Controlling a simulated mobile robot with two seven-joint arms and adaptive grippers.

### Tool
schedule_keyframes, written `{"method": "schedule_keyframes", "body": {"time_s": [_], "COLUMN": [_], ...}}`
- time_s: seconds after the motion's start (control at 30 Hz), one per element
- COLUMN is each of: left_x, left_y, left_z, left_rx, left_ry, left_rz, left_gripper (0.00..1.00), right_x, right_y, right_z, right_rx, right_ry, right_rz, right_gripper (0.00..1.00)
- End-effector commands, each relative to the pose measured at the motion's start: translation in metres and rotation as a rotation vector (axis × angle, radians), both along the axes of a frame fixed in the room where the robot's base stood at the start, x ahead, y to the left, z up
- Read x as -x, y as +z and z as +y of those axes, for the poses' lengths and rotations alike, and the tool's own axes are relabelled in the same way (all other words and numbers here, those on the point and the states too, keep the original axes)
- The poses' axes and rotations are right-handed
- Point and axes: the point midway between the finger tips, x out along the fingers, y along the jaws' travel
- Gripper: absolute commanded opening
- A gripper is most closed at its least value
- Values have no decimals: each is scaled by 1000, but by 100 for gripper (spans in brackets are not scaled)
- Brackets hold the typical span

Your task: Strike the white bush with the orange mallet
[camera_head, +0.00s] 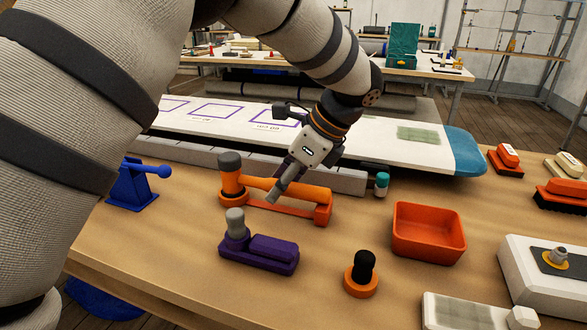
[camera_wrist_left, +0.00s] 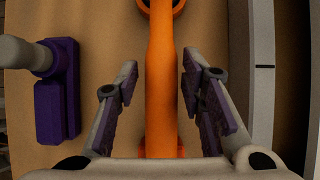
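The orange mallet (camera_head: 293,187) has a grey-capped head at its left end and lies along an orange rest on the wooden bench. My left gripper (camera_head: 283,180) is over its handle, fingers pointing down. In the left wrist view the orange handle (camera_wrist_left: 161,75) runs lengthwise between the two spread fingers (camera_wrist_left: 160,65), with gaps on both sides. My right gripper is not in view.
A purple tool block with a grey knob (camera_head: 262,252) is in front of the mallet; it also shows in the left wrist view (camera_wrist_left: 58,95). A black-topped orange piece (camera_head: 363,272) and an orange tray (camera_head: 428,235) stand to the right. A long grey rail (camera_head: 345,181) runs behind.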

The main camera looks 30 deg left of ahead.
Motion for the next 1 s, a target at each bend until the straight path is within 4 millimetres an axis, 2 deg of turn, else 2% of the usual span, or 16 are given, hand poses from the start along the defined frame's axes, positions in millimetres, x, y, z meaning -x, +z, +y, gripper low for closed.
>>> {"method": "schedule_keyframes", "body": {"time_s": [0.03, 0.1, 0.13, 0.33, 1.0], "left_x": [-1, -1, -1, -1, -1], "left_y": [2, 3, 3, 6, 73], "left_z": [-1, -1, -1, -1, -1], "left_rx": [0, 0, 0, -2, -1], "left_ry": [-2, -2, -1, -2, -1], "left_rz": [-5, -5, -5, -8, -9], "left_gripper": [20, 4, 0, 0, 0], "right_x": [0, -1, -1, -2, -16], "right_y": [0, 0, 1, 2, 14], "right_z": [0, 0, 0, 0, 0], "right_rx": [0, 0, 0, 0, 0], "right_ry": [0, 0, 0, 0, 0], "right_rz": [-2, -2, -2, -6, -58], "right_gripper": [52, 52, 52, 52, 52]}}
